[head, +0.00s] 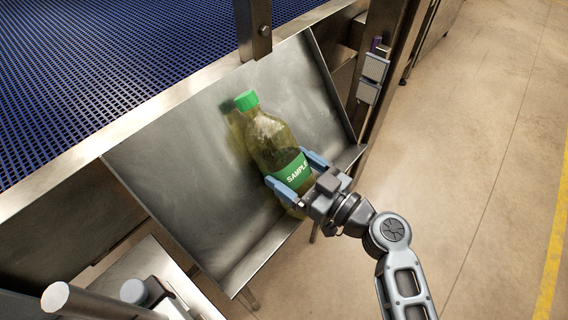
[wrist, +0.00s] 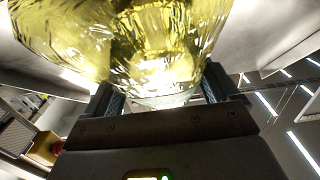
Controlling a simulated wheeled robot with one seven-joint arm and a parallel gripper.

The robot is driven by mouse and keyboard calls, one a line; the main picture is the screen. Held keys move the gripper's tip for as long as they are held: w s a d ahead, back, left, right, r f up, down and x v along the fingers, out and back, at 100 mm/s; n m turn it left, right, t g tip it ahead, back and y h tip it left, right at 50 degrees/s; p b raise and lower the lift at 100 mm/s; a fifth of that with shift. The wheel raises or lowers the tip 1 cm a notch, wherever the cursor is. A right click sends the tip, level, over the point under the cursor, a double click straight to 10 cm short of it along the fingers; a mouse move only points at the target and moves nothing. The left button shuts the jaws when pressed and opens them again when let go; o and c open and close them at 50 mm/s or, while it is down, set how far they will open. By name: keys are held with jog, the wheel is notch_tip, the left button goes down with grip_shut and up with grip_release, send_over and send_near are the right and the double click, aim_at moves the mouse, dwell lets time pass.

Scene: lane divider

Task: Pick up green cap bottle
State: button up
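The green cap bottle (head: 268,142) is clear with yellowish contents and a green "SAMPLE" label. It leans in a metal chute, with its cap toward the upper left. My gripper (head: 290,172) has its two blue fingers on either side of the bottle at the label. In the wrist view, the bottle (wrist: 150,45) fills the space above and between the fingers (wrist: 163,92). I cannot tell whether both fingers press on it. The bottle's base is partly hidden behind my gripper.
The metal chute (head: 180,180) has raised side walls and a front lip. A blue mesh conveyor (head: 120,60) lies behind it, with a metal bracket (head: 253,28) hanging above the chute's back edge. Open floor (head: 480,140) lies to the right.

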jog(key=c, duration=0.3)
jog(key=shift+r, duration=0.1)
jog(key=shift+c, duration=0.2)
